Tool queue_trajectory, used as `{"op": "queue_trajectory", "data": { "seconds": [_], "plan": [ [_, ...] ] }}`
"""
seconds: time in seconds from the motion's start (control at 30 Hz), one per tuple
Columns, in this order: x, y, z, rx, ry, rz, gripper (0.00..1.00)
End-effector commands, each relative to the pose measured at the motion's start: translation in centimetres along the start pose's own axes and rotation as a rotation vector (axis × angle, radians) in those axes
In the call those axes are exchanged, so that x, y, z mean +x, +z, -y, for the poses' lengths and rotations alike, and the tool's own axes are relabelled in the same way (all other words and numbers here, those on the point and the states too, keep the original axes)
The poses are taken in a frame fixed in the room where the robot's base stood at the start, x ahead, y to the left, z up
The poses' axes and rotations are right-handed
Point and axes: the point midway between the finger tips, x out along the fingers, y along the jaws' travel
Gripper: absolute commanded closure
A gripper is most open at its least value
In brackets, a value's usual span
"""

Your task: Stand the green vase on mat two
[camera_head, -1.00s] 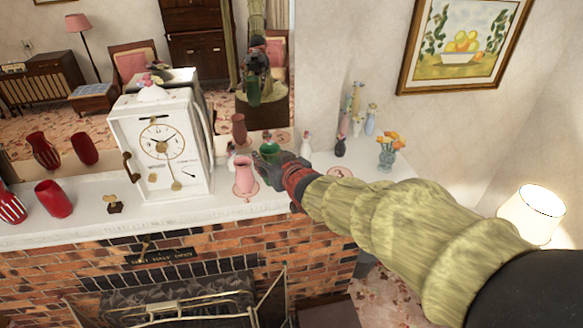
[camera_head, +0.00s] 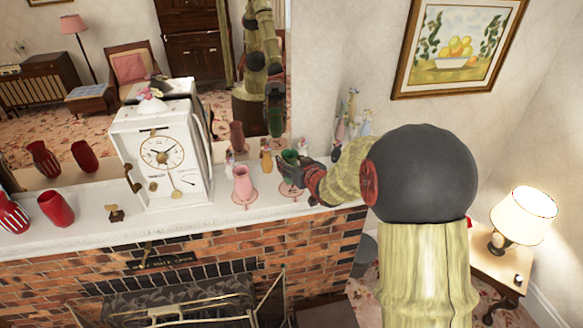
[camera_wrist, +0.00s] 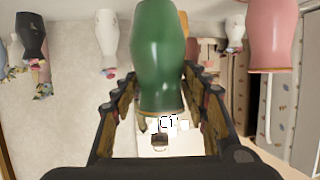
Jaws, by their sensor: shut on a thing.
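The green vase (camera_head: 290,157) is upright in my gripper (camera_head: 303,166) above the mantel. It also fills the middle of the wrist view (camera_wrist: 158,50), between the fingers (camera_wrist: 160,112), and that view is upside down. My gripper is shut on it. A round reddish mat (camera_head: 291,191) lies on the mantel below the vase and gripper. Its marking is too small to read. The gap between vase and mat is hard to judge. My arm hides the mantel to the right.
A pink vase (camera_head: 242,186) stands on another round mat to the left, with an orange vase (camera_head: 267,161) behind. A white clock (camera_head: 162,155) and red vases (camera_head: 56,208) stand further left. A mirror backs the mantel. Figurines (camera_head: 350,125) stand behind my arm.

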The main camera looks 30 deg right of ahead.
Motion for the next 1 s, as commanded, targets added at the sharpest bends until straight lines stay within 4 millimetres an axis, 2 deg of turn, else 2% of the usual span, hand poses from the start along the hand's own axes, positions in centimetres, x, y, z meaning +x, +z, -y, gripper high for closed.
{"op": "queue_trajectory", "data": {
  "seconds": [0.2,0.43,0.77,0.8,1.0],
  "plan": [
    [0.9,0.7,-0.7,0.000,0.001,-0.002,0.87],
    [1.9,3.4,-0.7,0.000,-0.001,-0.002,0.87],
    [2.0,3.7,-0.7,-0.001,0.000,-0.003,0.87],
    [2.0,3.9,-0.7,-0.001,0.000,-0.001,0.55],
    [2.0,3.7,-0.7,-0.001,0.000,-0.001,0.43]
  ]
}}
